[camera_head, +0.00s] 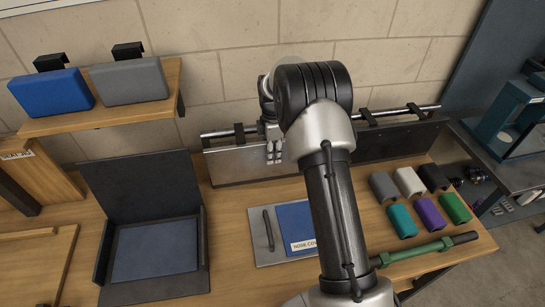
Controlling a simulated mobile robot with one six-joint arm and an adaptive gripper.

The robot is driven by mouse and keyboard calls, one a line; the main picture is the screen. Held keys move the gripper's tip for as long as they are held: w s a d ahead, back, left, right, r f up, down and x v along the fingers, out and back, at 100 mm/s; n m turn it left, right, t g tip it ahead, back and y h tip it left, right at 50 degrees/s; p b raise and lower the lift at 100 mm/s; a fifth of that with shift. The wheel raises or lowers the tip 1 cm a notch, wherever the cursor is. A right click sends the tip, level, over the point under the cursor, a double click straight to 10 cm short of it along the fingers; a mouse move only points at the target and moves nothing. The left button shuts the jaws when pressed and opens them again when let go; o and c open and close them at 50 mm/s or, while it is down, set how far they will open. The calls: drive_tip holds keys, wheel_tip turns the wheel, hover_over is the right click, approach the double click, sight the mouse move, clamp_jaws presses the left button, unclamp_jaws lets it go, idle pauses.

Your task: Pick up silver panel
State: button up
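A silver panel (232,167) hangs from the horizontal metal rail (215,134) at the back of the bench, near the wall. A black clip shows at its top edge, and my arm covers its right part. My gripper (274,158) is small in this view, at the panel's upper middle, left of my arm's elbow. The fingers overlap the panel's face in the picture. I cannot tell whether they touch it or whether they are open or shut.
A dark panel (400,142) hangs on the rail to the right. A black open box (145,205), a blue booklet (295,224) and several coloured blocks (430,213) sit on the bench. A green-handled bar (415,252) lies at the front right. A wooden shelf (105,117) stands at the left.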

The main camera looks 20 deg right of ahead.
wheel_tip(320, 180, down, 2)
drive_tip(key=shift+f, duration=0.1)
drive_tip(key=shift+c, duration=0.4)
clamp_jaws()
idle(0.5)
